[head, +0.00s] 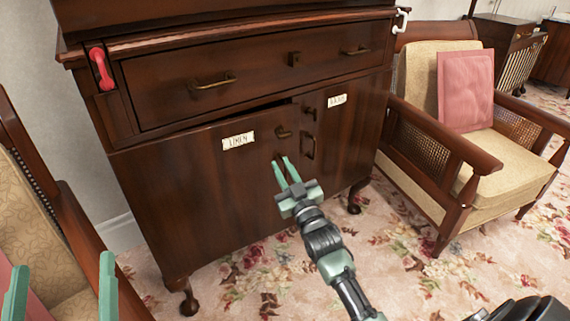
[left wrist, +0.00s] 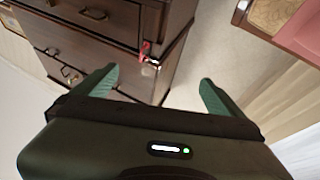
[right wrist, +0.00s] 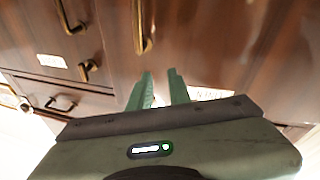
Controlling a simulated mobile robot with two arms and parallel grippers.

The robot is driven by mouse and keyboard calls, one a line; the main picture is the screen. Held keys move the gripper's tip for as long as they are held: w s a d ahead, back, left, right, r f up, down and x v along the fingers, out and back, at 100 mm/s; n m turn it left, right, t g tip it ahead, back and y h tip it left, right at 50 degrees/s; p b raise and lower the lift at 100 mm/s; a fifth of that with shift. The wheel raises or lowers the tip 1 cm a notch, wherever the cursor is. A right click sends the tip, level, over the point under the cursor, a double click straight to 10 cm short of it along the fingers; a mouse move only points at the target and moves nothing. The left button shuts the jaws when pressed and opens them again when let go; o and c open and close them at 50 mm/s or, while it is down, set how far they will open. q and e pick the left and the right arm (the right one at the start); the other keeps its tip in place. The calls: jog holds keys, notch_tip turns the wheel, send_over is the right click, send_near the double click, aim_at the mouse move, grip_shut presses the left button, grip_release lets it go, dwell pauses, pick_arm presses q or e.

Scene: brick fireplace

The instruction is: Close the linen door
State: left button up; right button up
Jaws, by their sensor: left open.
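The linen door (head: 200,190) is the left lower door of a dark wood cabinet, with a white "LINEN" label (head: 238,141). A dark gap along its top edge shows it standing slightly ajar. My right gripper (head: 281,163) is at the door's right side, just below its small metal pull (head: 283,132); I cannot tell whether it touches. Its fingers are a little apart with nothing between them, as the right wrist view (right wrist: 160,78) also shows. A brass handle (right wrist: 143,25) is close beyond them. My left gripper (head: 62,270) is open and empty at the lower left.
The neighbouring right door (head: 345,135) looks shut, below a wide drawer (head: 250,75). An armchair (head: 470,185) with a pink cushion stands to the right, another chair (head: 40,215) at the left. Floral carpet lies in front.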

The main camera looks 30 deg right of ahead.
aim_at(286, 170)
jog(key=s+d+f+m+g+h, duration=0.2)
jog(key=s+f+m+g, duration=0.1)
jog(key=f+m, duration=0.15)
jog(key=shift+n, duration=0.45)
jog(key=b+x, duration=0.2)
jog(key=x, duration=0.5)
jog(key=shift+a+f, duration=0.1)
jog(key=shift+f, duration=0.05)
pick_arm(q)
jog(key=s+r+t+h, duration=0.1)
jog(key=s+r+t, duration=0.3)
jog(key=r, duration=0.2)
jog(key=shift+s+a+t+h, duration=0.3)
jog(key=shift+s, duration=0.05)
pick_arm(e)
jog(key=shift+w, duration=0.15)
grip_shut()
